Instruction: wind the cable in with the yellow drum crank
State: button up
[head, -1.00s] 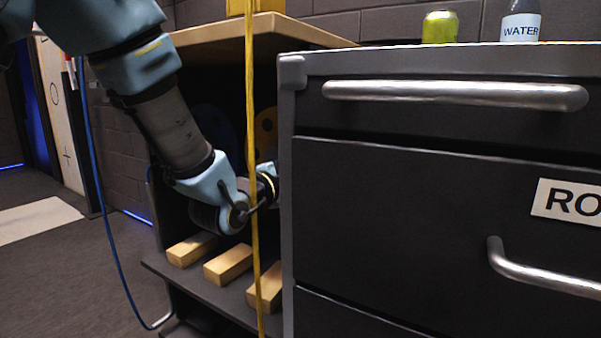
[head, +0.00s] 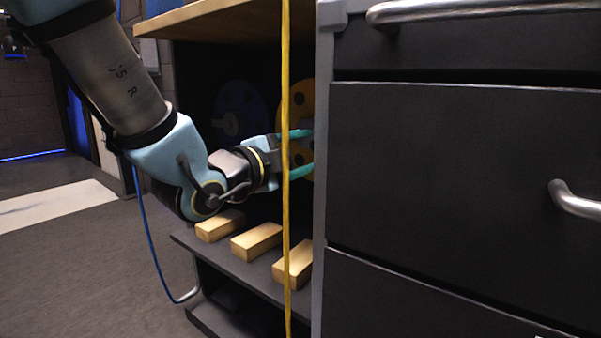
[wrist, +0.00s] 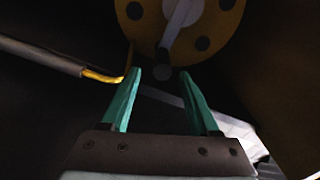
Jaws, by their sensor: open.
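The yellow drum (head: 307,100) stands inside the dark open shelf, partly hidden behind the drawer cabinet. In the wrist view the yellow drum (wrist: 225,28) is a disc with dark holes, and its grey crank handle (wrist: 162,72) sticks out towards me. My gripper (head: 312,152) is open in front of the drum. In the wrist view its teal fingers (wrist: 160,74) stand either side of the handle's line, with the handle end at about tip level. I cannot tell whether they touch it. The yellow cable (head: 286,200) hangs vertically in front of the shelf.
A blue drum (head: 240,110) sits left of the yellow one. Several wooden blocks (head: 257,241) lie on the shelf board below my wrist. The dark drawer cabinet (head: 440,180) with metal handles blocks the right. A blue cable (head: 150,245) hangs at the left, above open floor.

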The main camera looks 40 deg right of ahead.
jog(key=shift+s+a+f+b, duration=0.15)
jog(key=shift+a+b, duration=0.35)
jog(key=shift+b, duration=0.3)
